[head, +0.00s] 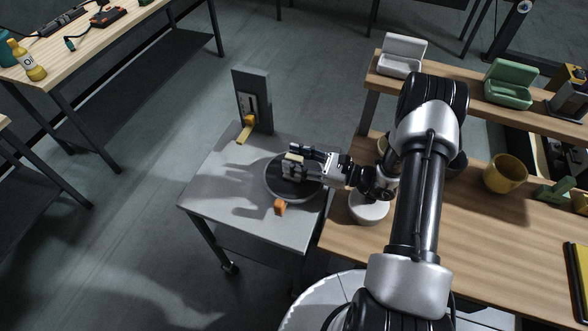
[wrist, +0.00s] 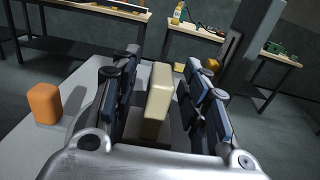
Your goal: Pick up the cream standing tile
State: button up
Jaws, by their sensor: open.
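The cream standing tile (wrist: 158,100) stands upright between the two fingers of my gripper (wrist: 160,95) in the wrist view. Dark gaps show on both sides of it, so the open fingers appear apart from it. In the head view, my gripper (head: 293,168) reaches in from the right over a dark round plate on the grey cart. The top of the cream tile (head: 293,157) shows there between the fingers; its lower part is hidden by my gripper.
An orange block (head: 280,207) stands on the grey cart (head: 225,185), left of my gripper in the wrist view (wrist: 44,104). A grey upright panel (head: 252,100) with a yellow piece (head: 245,132) stands at the cart's back. A wooden bench (head: 450,225) with bowls lies right.

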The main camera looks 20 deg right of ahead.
jog(key=shift+w+a, duration=0.2)
jog(key=shift+a, duration=0.05)
jog(key=shift+c, duration=0.2)
grip_shut()
dwell(0.3)
